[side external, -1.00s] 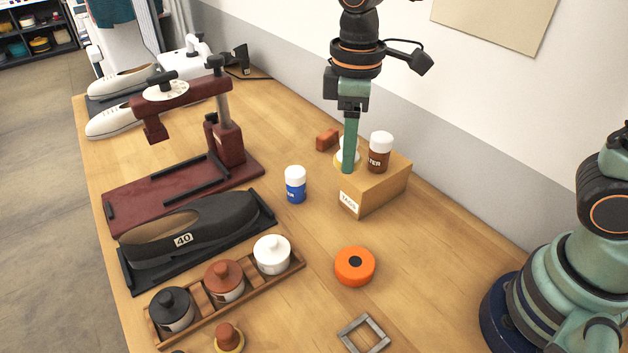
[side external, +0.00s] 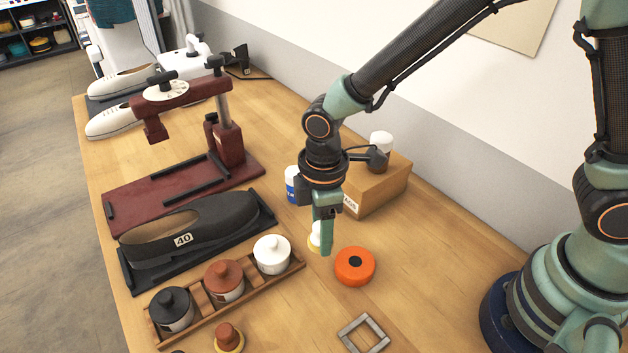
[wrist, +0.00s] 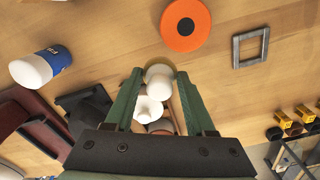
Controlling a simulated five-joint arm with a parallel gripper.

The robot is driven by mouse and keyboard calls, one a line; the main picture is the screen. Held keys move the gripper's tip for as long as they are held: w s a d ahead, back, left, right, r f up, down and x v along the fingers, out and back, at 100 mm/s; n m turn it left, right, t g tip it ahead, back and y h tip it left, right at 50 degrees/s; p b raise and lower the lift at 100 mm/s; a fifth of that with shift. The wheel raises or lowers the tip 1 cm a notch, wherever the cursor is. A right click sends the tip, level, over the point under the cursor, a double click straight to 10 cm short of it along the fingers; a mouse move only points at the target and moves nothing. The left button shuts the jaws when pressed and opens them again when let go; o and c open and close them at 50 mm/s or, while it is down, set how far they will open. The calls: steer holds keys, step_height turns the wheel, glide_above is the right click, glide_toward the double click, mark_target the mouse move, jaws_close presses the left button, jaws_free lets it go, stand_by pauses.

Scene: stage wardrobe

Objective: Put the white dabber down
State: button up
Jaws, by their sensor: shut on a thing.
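The white dabber (side external: 314,238) shows partly beside my finger in the side view, its yellow pad low and close to the table. My gripper (side external: 325,252) is shut on it and points down, between the white-lidded jar and the orange disc. In the wrist view the dabber's round white knob (wrist: 159,88) sits between the two green fingers of my gripper (wrist: 160,80), with the pale yellow pad beyond it. My finger hides part of the dabber in the side view. I cannot tell whether the pad touches the table.
A wooden rack (side external: 200,308) holds black, brown and white lidded jars to the left. An orange disc (side external: 355,266) lies close on the right, with a grey square frame (side external: 363,334) nearer. A blue bottle (side external: 292,186) and cardboard box (side external: 378,188) stand behind.

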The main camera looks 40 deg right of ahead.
mark_target(321, 263)
steer(key=shift+f, duration=2.8)
steer(key=shift+f, duration=0.1)
steer(key=o, duration=1.3)
step_height(321, 263, up, 12)
steer(key=shift+r, duration=0.15)
steer(key=s+d+r+m+t, duration=0.1)
steer(key=d+r+m, duration=0.3)
steer(key=d, duration=0.2)
steer(key=s+d+r+m+t, duration=0.1)
steer(key=d+r+m+t, duration=0.1)
steer(key=d+r+m, duration=0.2)
steer(key=s+d+r+m+t, duration=0.1)
steer(key=d+r+m+t, duration=0.1)
steer(key=d, duration=0.7)
steer(key=shift+r+m, duration=0.9)
steer(key=shift+m, duration=0.5)
steer(key=shift+s+d+m+t, duration=0.2)
steer(key=shift+d+m+t, duration=0.1)
steer(key=shift+d, duration=0.15)
steer(key=c, duration=0.3)
